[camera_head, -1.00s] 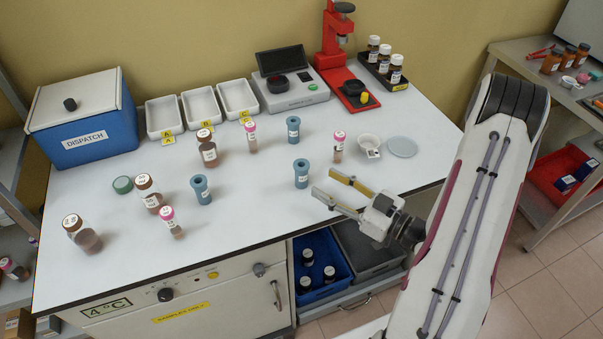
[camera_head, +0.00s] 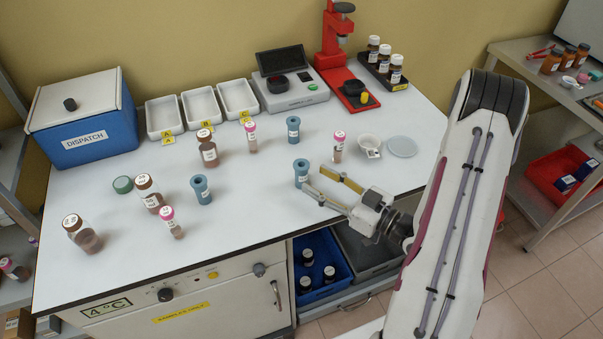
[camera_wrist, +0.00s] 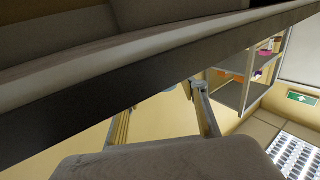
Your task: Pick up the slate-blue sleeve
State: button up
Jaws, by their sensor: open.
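Three slate-blue sleeves stand upright on the white bench in the head view. One (camera_head: 301,175) is at the middle front, one (camera_head: 293,130) is behind it, and one (camera_head: 202,191) is farther left. My gripper (camera_head: 312,177) is open and comes in from the right, low over the bench. Its fingertips are just right of the middle front sleeve, with nothing held. I cannot tell whether a fingertip touches the sleeve. The wrist view shows the fingers, but no sleeve clearly.
A pink-capped vial (camera_head: 338,148), a white cup (camera_head: 369,145) and a pale disc (camera_head: 403,146) stand behind my gripper. Brown bottles, including one (camera_head: 208,151), stand to the left. An open drawer with a blue bin (camera_head: 318,268) lies below the bench's front edge.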

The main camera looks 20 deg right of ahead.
aim_at(303, 174)
dwell(0.4)
jog(key=shift+a+x, duration=0.3)
jog(key=shift+x, duration=2.15)
jog(key=c, duration=1.2)
